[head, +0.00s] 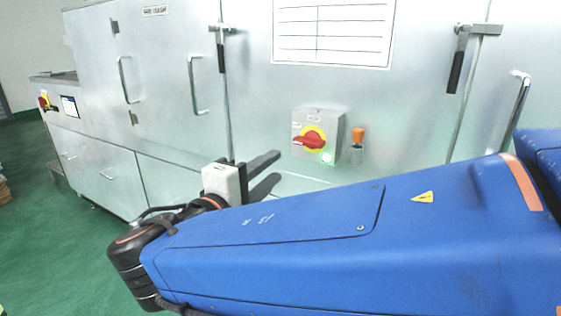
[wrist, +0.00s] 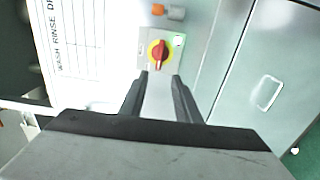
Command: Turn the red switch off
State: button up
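The red switch (head: 309,140) is a rotary handle on a yellow disc, set on a grey box (head: 330,122) on the metal cabinet front. In the head view its handle lies close to horizontal. A green light (head: 327,157) glows at the box's lower right. The switch also shows in the wrist view (wrist: 158,53), beyond the fingertips. My gripper (head: 279,172) is below and left of the switch in the head view, apart from it. Its two black fingers are spread with a gap between them, and it is empty. It also shows in the wrist view (wrist: 160,80).
An orange-topped fitting (head: 358,135) sits right of the box. Door handles (head: 194,85) and black-gripped latches (head: 456,72) stick out from the cabinet. A white chart (head: 333,35) hangs above. Another red-and-yellow switch (head: 45,101) is at far left. Green floor (head: 70,235) is open at left.

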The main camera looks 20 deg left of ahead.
jog(key=shift+s+a, duration=0.1)
jog(key=shift+s, duration=1.25)
